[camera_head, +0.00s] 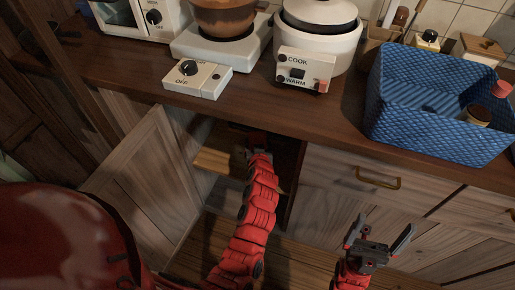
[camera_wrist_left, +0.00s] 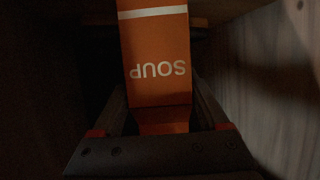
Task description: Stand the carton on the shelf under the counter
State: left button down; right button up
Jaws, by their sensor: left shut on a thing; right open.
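An orange carton (camera_wrist_left: 158,45) with a white stripe and the word SOUP, upside down in the picture, shows in the left wrist view. My left gripper (camera_wrist_left: 160,118) is shut on it, one finger on each side. In the head view, my left arm reaches into the open cabinet under the counter. The left gripper (camera_head: 258,143) is in the shadow there, and I cannot make out the carton. A light wooden shelf board (camera_head: 222,163) shows left of the gripper. I cannot tell whether the carton touches it. My right gripper (camera_head: 375,246) is open and empty in front of the drawers.
The cabinet door (camera_head: 140,185) stands open on the left. The counter edge (camera_head: 200,103) hangs above my left arm. On the counter are a rice cooker (camera_head: 318,40), a hot plate with a pot (camera_head: 222,45) and a blue basket (camera_head: 425,100). A drawer handle (camera_head: 378,178) juts out at right.

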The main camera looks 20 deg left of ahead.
pick_arm(q)
jog(key=shift+f+b, duration=0.35)
jog(key=shift+f, duration=1.1)
jog(key=shift+f, duration=0.15)
grip_release()
jog(key=shift+s+r, duration=0.15)
jog(key=shift+r, duration=0.1)
jog(key=p+v, duration=0.1)
jog(key=v, duration=1)
jog(key=shift+s+d+r, duration=0.2)
jog(key=shift+s, duration=0.1)
jog(key=shift+f, duration=0.1)
